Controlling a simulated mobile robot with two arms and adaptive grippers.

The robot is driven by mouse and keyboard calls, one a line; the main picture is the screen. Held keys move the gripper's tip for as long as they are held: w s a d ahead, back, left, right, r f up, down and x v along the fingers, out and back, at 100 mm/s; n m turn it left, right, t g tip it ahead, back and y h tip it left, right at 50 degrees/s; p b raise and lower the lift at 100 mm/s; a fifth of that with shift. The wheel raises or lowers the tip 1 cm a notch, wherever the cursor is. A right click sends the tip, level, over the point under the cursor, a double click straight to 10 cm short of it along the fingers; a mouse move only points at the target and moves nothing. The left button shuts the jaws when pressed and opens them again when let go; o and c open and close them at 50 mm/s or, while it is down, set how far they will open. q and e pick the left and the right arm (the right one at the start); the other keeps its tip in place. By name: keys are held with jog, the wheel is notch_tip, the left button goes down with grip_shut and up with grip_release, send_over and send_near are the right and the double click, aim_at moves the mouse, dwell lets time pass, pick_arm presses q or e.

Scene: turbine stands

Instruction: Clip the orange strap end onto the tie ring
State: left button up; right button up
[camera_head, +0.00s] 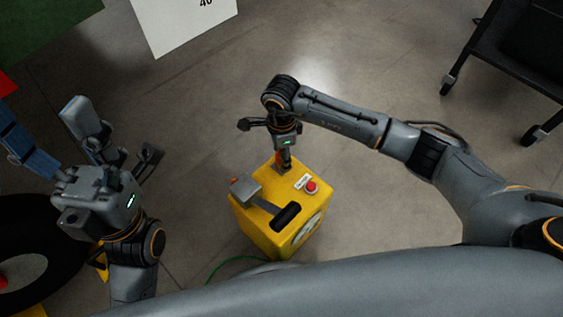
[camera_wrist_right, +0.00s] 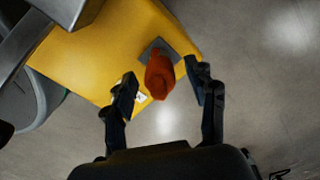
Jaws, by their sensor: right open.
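An orange-red piece (camera_wrist_right: 159,76) stands on a dark square plate at a corner of a yellow box (camera_head: 262,233). I cannot tell whether it is the strap end. It is partly visible below my right gripper (camera_head: 285,160) in the head view. In the right wrist view my right gripper (camera_wrist_right: 160,92) is open, with one finger on each side of the orange-red piece; contact is not visible. My left gripper (camera_head: 115,138) is at the left with its fingers spread and nothing seen between them. I cannot make out a tie ring.
A dark wheeled stand (camera_head: 520,60) is at upper right, a black round object (camera_head: 45,235) at lower left. The floor behind the box is clear.

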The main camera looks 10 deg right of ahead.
jog(key=shift+f, duration=0.35)
dwell(0.6)
grip_shut()
